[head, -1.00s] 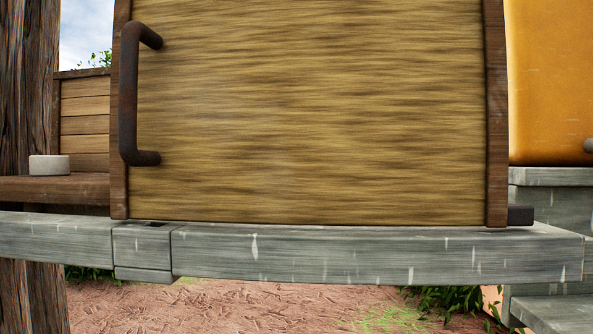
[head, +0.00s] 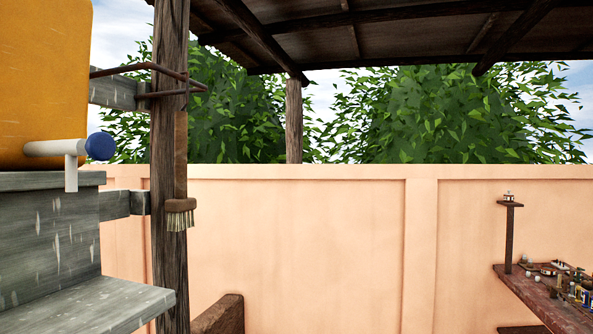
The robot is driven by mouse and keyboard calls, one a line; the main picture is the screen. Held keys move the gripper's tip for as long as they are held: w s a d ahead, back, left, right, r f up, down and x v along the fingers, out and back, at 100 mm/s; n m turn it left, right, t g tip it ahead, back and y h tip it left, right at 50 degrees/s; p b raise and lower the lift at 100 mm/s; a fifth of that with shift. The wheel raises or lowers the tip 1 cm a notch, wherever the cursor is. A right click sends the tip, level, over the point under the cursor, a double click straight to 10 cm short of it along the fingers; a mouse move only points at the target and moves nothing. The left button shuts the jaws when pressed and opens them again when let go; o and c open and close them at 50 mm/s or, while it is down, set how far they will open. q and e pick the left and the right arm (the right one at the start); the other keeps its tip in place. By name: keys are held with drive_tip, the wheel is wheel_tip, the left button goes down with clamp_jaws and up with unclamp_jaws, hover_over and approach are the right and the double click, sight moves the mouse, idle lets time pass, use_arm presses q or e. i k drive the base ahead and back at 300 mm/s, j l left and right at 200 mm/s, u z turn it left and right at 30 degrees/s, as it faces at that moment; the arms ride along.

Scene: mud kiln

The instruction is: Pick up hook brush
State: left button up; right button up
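A brush (head: 180,205) with a long brown wooden handle and pale bristles hangs head down against a dark wooden post (head: 168,260) at the left of the head view. Its top end is by a thin brown metal hook (head: 160,70) that sticks out around the post. The exact point where it hangs is too small to tell. Neither of my grippers shows in the head view.
An orange tank (head: 45,80) with a white, blue-ended tap (head: 70,150) stands on a grey wooden stand (head: 50,225) at the left. A table (head: 540,300) with several small items is at the right. A peach wall (head: 300,240) closes the back.

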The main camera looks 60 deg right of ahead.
sight(180, 203)
drive_tip(key=z, duration=1.4)
drive_tip(key=u, duration=0.5)
drive_tip(key=i+l+u, duration=0.1)
drive_tip(key=l+u, duration=0.6)
drive_tip(key=l, duration=0.2)
drive_tip(key=l+u, duration=0.35)
drive_tip(key=l, duration=0.1)
